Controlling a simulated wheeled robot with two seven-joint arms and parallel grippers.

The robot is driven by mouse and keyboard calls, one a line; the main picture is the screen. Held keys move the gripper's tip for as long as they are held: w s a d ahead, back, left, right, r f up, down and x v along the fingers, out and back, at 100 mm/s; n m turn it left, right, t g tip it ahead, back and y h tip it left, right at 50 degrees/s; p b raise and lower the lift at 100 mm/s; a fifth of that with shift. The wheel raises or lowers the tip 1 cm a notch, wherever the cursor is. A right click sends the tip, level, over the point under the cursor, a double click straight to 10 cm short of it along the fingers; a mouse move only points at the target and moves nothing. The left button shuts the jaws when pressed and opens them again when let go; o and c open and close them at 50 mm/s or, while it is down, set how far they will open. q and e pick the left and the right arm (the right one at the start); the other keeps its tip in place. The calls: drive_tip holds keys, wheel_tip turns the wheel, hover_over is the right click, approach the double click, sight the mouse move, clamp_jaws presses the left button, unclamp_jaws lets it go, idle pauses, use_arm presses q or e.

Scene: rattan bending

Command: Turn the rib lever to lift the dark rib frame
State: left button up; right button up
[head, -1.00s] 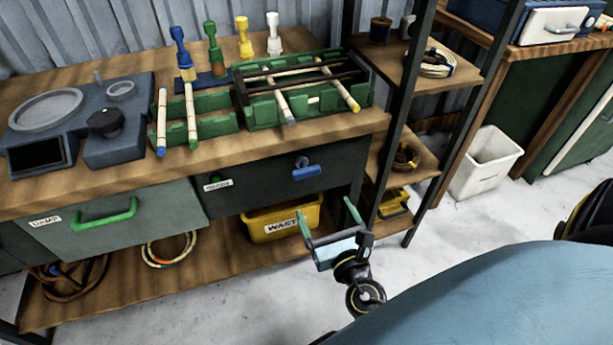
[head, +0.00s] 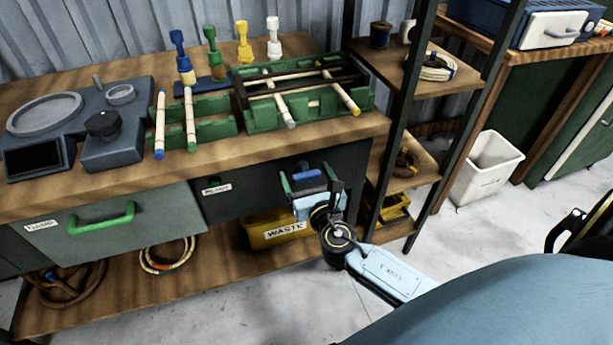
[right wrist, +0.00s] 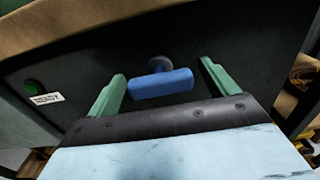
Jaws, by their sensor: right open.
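The blue rib lever (head: 307,175) is on the dark front panel of the bench; it lies roughly level. In the right wrist view the lever (right wrist: 160,84) sits between the green fingers of my right gripper (right wrist: 163,88), with a gap on both sides. My right gripper (head: 304,180) is open in front of the lever. The dark rib frame (head: 349,74) lies on the green rack (head: 262,119) on the bench top, with pale rods across it. My left gripper is out of view.
A READY label (right wrist: 46,99) with a green lamp is left of the lever. A green drawer handle (head: 101,221) sticks out at the left. The yellow WASTE bin (head: 264,236) is below the panel. A black shelf post (head: 390,145) stands close on the right.

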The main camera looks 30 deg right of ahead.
drive_tip(key=c, duration=1)
